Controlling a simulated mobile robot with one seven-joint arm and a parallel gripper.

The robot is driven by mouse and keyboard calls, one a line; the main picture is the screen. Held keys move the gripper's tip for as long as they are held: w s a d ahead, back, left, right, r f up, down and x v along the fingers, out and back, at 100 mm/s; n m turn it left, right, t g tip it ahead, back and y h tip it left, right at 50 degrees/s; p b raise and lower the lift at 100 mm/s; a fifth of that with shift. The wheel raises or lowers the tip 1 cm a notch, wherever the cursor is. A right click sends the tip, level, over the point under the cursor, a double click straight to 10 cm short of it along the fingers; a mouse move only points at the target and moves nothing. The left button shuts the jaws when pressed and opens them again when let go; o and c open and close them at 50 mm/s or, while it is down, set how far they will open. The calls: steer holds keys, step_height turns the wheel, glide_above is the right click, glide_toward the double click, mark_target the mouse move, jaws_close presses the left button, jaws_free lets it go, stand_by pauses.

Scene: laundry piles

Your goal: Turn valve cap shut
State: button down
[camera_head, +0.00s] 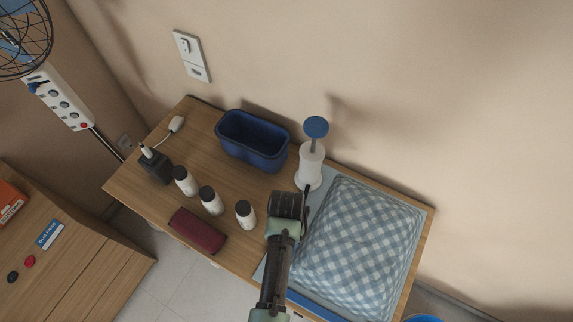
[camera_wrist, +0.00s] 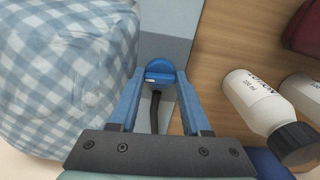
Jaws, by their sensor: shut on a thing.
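The valve cap (camera_wrist: 160,72) is a round blue cap with a raised bar across it. In the wrist view it sits between my gripper's (camera_wrist: 162,78) two blue fingertips, which are shut on it. A dark strip (camera_wrist: 155,112) runs from it towards the gripper's base. The blue-and-white checked padded bag (camera_head: 358,232) lies right of my gripper (camera_head: 290,205) in the head view; it fills the left of the wrist view (camera_wrist: 65,75). In the head view my wrist hides the cap. The bar's exact turn is hard to judge.
A white pump (camera_head: 311,165) with a blue knob stands just behind my gripper. A blue bin (camera_head: 252,152) is at the back.

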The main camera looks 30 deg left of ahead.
steer(key=n+p, duration=0.1)
steer(key=n, duration=0.2)
steer(key=shift+r+n+p, duration=0.1)
steer(key=shift+n+p, duration=0.25)
steer(key=shift+n, duration=0.05)
steer(key=n+p, duration=0.1)
steer(key=n, duration=0.3)
steer(key=shift+n, duration=0.3)
steer(key=shift+c, duration=1.8)
jaws_free()
step_height(320, 180, up, 13)
